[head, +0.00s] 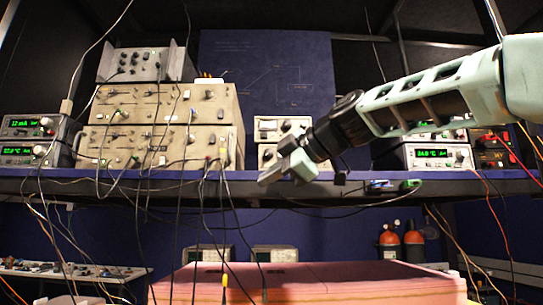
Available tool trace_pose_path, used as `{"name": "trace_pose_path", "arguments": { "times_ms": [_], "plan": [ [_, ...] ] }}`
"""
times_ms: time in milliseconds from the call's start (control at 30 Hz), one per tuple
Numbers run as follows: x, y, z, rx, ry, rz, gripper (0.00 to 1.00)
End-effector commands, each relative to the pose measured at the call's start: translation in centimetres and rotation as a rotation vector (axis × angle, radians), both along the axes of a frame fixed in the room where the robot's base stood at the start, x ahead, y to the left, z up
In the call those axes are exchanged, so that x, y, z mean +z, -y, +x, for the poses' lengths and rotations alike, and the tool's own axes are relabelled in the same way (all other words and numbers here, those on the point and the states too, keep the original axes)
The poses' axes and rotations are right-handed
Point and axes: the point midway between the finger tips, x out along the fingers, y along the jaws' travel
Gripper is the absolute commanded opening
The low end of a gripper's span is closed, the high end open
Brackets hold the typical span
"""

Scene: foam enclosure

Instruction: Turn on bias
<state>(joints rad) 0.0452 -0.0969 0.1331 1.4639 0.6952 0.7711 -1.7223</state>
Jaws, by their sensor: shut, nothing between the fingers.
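My gripper (270,179) is shut and empty. It reaches in from the right and points down and left, in front of the shelf edge and right of the beige stacked instruments. Two wide beige instruments (160,105) with knobs and switches stand on the shelf, with a smaller grey unit (142,64) on top. No label reading bias is legible, so I cannot tell which control it is. A small beige instrument (268,128) stands behind my gripper, partly hidden by it and my arm.
Meters with green displays stand at the far left (30,127) and right (440,156) of the shelf (400,184). Cables hang in front of the shelf. Pink foam blocks (310,282) lie below. Two orange-and-black bottles (413,242) stand at the lower right.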

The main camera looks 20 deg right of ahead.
Motion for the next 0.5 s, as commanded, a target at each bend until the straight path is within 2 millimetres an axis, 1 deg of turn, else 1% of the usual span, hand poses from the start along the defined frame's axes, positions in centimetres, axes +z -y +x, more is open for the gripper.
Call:
{"name": "trace_pose_path", "arguments": {
  "times_ms": [33, 100, 200, 300, 333, 400, 500],
  "plan": [
    [3.1, 1.6, 0.1, 0.001, 0.099, -0.034, 0.00],
    [6.7, 3.3, -0.1, 0.007, 0.220, -0.091, 0.00],
    [10.7, 5.1, -0.7, 0.011, 0.355, -0.164, 0.00],
    [13.2, 6.3, -1.4, 0.010, 0.445, -0.220, 0.00],
    [13.7, 6.5, -1.5, 0.009, 0.464, -0.232, 0.00],
    [14.5, 6.9, -1.8, 0.009, 0.492, -0.254, 0.00],
    [14.9, 7.0, -1.9, 0.009, 0.508, -0.264, 0.00]
  ]
}}
